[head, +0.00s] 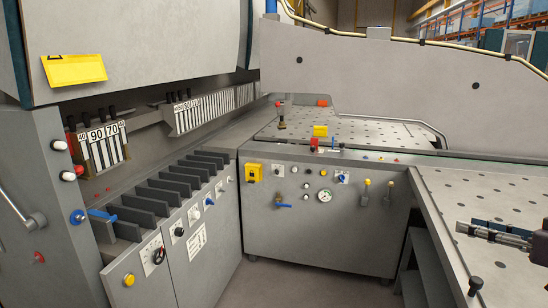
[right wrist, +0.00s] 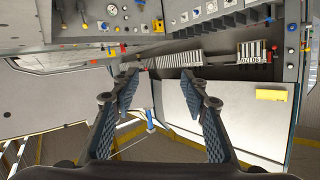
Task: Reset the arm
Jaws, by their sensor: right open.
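My right gripper (head: 492,233) shows at the right edge of the head view, over the perforated table on the right. In the right wrist view the same gripper (right wrist: 166,100) has its two dark ridged fingers spread apart with nothing between them. The view there is turned over, with the machine front at the top. My left gripper is in neither view.
The panel bender's control panel (head: 315,200) has knobs, a gauge and levers. Black slotted plates (head: 165,190) stand at the left. A perforated table (head: 450,190) lies at the right, mostly bare. Grey floor (head: 290,285) is clear in front.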

